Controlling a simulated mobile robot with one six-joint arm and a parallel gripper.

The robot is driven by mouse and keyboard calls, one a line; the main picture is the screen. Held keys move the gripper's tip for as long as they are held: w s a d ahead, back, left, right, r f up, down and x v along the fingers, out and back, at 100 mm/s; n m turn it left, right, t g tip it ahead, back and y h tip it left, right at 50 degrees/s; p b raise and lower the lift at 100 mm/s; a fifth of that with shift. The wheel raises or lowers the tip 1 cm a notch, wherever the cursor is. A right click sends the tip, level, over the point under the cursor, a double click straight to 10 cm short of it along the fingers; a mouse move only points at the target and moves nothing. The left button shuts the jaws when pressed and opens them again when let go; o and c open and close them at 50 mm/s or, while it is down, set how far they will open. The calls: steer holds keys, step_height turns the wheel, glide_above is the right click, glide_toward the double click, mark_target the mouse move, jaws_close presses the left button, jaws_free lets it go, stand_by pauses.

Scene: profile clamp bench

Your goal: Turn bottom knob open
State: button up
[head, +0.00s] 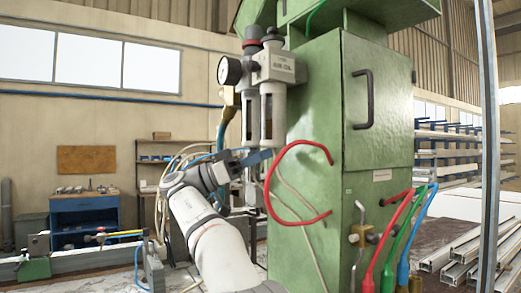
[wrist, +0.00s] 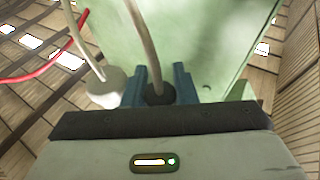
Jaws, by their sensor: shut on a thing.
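The bottom knob (wrist: 160,94) is a dark round piece in the wrist view, with a pale hose running from it. The two blue fingers of my gripper (wrist: 159,88) stand on either side of it and are shut on it. In the head view my gripper (head: 257,158) is at the lower end of the grey filter-regulator unit (head: 277,68), in front of the green cabinet (head: 313,95). The knob cannot be made out there, and its turned angle cannot be told.
A pale round part (wrist: 106,88) with its own hose sits just left of the fingers in the wrist view. A red hose (head: 273,180) loops close to my gripper. A pressure gauge (head: 230,71) sits above. Red, green and blue hoses hang at lower right.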

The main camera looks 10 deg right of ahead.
steer(key=shift+m+g, duration=0.5)
steer(key=shift+g, duration=0.5)
steer(key=shift+r, duration=0.1)
steer(key=o, duration=1)
steer(key=shift+a, duration=0.1)
steer(key=v, duration=0.7)
steer(key=shift+a+b, duration=0.35)
steer(key=shift+b, duration=0.1)
steer(key=shift+w+d, duration=0.1)
steer(key=shift+w, duration=0.05)
